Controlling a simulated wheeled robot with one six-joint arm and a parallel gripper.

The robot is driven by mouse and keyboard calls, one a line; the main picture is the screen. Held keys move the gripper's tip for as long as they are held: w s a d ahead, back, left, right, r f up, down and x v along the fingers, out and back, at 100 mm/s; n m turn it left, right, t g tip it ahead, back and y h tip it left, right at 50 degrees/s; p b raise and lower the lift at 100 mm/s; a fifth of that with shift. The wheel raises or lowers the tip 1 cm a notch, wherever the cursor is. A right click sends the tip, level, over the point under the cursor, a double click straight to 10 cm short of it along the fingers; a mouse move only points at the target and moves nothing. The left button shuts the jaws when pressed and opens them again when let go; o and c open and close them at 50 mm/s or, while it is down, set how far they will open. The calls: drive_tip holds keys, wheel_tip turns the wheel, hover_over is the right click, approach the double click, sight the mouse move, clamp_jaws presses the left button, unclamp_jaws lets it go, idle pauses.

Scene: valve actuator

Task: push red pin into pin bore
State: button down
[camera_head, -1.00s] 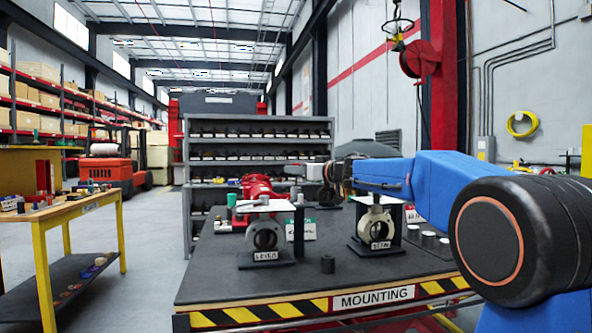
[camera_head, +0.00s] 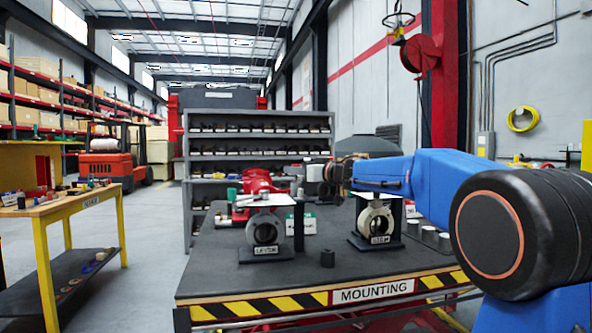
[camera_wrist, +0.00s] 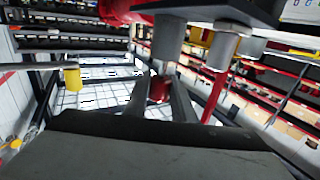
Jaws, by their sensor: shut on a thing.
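In the wrist view, my gripper (camera_wrist: 160,85) is shut on the red pin (camera_wrist: 159,89), which shows as a short red piece between the two grey fingers. A grey cylinder (camera_wrist: 171,40) lies just beyond the fingertips; I cannot tell whether the pin touches it. In the head view, my gripper (camera_head: 338,175) is small and dark, above the mounting table near the valve labelled STEM (camera_head: 376,222); the pin is not distinguishable there. The valve labelled LEVER (camera_head: 265,230) stands to its left. I cannot make out the pin bore.
A red actuator (camera_head: 258,187) lies behind the valves. A second grey cylinder (camera_wrist: 222,47) and a yellow-tipped rod (camera_wrist: 72,78) show in the wrist view.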

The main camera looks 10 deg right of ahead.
drive_tip(key=shift+f, duration=1.25)
drive_tip(key=c, duration=1.4)
unclamp_jaws()
drive_tip(key=v, duration=1.7)
drive_tip(key=shift+s, duration=0.2)
drive_tip(key=shift+d, duration=0.1)
